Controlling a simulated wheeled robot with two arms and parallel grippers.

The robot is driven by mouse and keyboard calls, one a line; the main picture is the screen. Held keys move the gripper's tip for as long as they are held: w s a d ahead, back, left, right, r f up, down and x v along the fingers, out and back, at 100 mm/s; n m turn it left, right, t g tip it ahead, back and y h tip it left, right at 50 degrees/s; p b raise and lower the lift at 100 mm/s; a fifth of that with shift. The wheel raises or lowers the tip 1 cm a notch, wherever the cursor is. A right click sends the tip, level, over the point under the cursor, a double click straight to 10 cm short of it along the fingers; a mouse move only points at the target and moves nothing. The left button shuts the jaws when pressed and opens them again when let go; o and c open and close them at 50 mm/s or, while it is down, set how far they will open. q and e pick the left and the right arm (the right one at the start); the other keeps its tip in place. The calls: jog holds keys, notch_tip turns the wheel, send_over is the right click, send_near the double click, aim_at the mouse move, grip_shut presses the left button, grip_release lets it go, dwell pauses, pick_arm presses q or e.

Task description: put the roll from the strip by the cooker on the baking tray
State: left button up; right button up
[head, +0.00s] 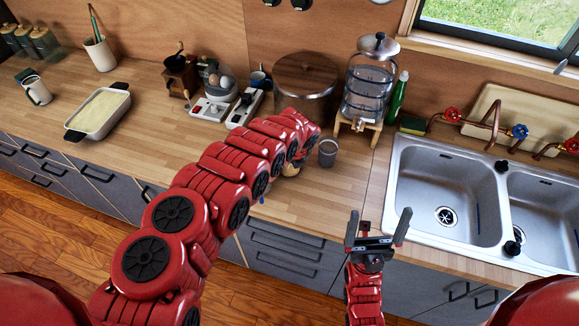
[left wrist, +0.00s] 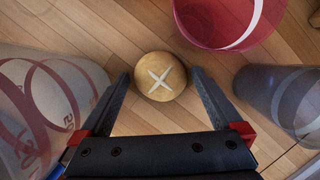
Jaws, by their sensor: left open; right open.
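The roll (left wrist: 160,77) is round and golden brown with a pale cross on top. In the left wrist view it lies on the wooden worktop between the fingertips of my left gripper (left wrist: 160,84), which is open, with a gap on each side. In the head view my left arm hides that gripper and most of the roll; a small brown part of the roll (head: 291,170) shows below the arm. My right gripper (head: 378,218) is open and empty in front of the worktop near the sink. I cannot make out a baking tray for certain.
A grey cup (head: 328,153) stands close right of the roll. In the left wrist view a pink tumbler (left wrist: 222,18) and a striped container (left wrist: 45,110) stand close by. A white oven dish (head: 100,112) is at left, the sink (head: 445,185) at right.

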pick_arm(q)
jog(key=c, duration=1.2)
jog(key=shift+r, duration=0.1)
